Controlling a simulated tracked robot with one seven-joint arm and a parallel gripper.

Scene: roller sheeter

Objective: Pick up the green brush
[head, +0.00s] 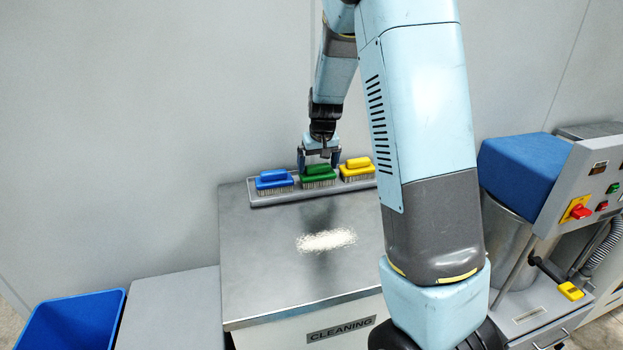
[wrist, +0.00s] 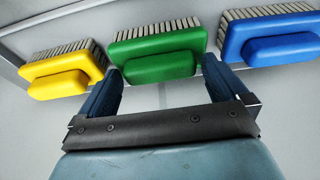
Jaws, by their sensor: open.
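The green brush (head: 318,174) sits bristles down in the middle of a grey tray (head: 262,200) at the back of the metal table, between a blue brush (head: 273,179) and a yellow brush (head: 357,168). My gripper (head: 319,165) is right at the green brush, pointing down over it. In the wrist view the green brush (wrist: 155,58) lies across the space between the two blue fingers of my gripper (wrist: 165,78), which are apart with their tips near its two ends. I cannot tell whether the fingers touch it.
The yellow brush (wrist: 65,72) and the blue brush (wrist: 272,38) flank the green one closely. White powder (head: 326,240) lies on the metal table (head: 262,275). A blue bin (head: 72,322) stands at the lower left; a machine with a control panel (head: 590,200) stands at the right. A wall rises behind the tray.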

